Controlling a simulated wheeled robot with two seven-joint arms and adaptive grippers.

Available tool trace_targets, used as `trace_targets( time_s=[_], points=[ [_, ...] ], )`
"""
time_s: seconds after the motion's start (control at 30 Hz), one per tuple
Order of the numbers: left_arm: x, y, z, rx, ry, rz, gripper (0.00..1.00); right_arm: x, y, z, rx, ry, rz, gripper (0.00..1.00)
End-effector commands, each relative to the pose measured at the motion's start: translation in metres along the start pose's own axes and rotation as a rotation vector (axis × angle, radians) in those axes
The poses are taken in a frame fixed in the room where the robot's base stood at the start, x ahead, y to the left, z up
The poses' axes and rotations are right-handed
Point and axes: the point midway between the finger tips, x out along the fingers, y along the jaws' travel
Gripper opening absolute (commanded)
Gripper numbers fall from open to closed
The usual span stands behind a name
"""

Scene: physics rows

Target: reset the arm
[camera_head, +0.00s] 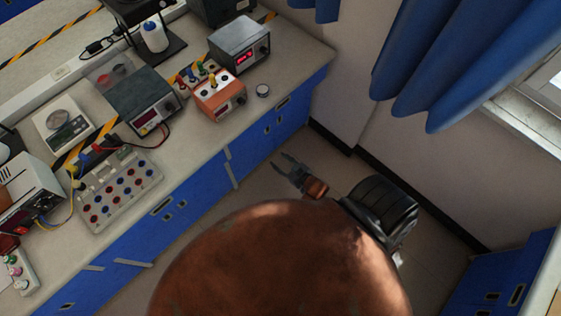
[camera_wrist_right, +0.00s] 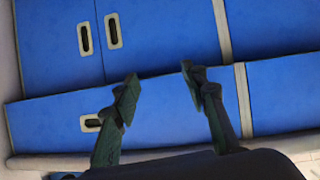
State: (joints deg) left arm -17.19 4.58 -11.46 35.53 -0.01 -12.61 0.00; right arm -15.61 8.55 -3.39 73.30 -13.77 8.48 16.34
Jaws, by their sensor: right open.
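My right gripper (camera_head: 288,167) is in the head view near the middle, over the floor beside the blue bench front. It is apart from the bench and holds nothing. In the right wrist view its two dark fingers (camera_wrist_right: 157,85) stand apart with an empty gap between them, facing blue cabinet doors (camera_wrist_right: 160,45). A large rusty-brown rounded part of mine fills the bottom of the head view and hides what lies below. My left gripper does not show in either view.
The lab bench (camera_head: 206,146) on the left carries a scale (camera_head: 62,128), power supplies (camera_head: 146,100), an orange box (camera_head: 219,97) and a socket board (camera_head: 118,188). A blue curtain (camera_head: 450,60) hangs at the upper right. A blue cabinet (camera_head: 500,280) stands lower right. Some floor (camera_head: 262,195) is bare.

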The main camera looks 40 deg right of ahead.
Motion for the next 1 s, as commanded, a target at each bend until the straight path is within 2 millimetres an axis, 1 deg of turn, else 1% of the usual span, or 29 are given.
trace_targets(
  time_s=[0.4,0.47,0.53,0.57,0.67,0.7,0.77,0.8,0.87,0.9,0.97,1.0],
  points=[
    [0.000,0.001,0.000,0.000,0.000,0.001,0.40,0.000,0.000,0.002,0.000,-0.003,0.000,0.40],
    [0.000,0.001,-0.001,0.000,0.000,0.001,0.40,-0.001,-0.001,0.010,0.001,-0.019,0.000,0.40],
    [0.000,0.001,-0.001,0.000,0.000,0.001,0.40,-0.004,-0.004,0.031,0.002,-0.059,0.001,0.40],
    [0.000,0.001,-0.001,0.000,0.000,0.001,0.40,-0.006,-0.006,0.044,0.002,-0.086,0.001,0.40],
    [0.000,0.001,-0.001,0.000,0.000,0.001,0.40,-0.018,-0.015,0.102,0.003,-0.204,-0.001,0.40],
    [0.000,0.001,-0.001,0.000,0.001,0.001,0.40,-0.026,-0.019,0.130,0.002,-0.260,-0.003,0.40],
    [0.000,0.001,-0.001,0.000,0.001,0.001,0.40,-0.041,-0.026,0.171,0.000,-0.347,-0.007,0.40],
    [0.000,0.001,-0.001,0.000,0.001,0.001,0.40,-0.052,-0.031,0.198,-0.004,-0.405,-0.011,0.40],
    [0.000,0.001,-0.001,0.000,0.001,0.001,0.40,-0.072,-0.039,0.236,-0.006,-0.492,-0.018,0.40],
    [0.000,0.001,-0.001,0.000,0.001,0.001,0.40,-0.087,-0.044,0.262,-0.010,-0.550,-0.024,0.40],
    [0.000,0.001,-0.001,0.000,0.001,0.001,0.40,-0.111,-0.052,0.298,-0.016,-0.637,-0.034,0.40],
    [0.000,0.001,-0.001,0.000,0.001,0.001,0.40,-0.128,-0.057,0.320,-0.020,-0.693,-0.042,0.40]
  ],
)
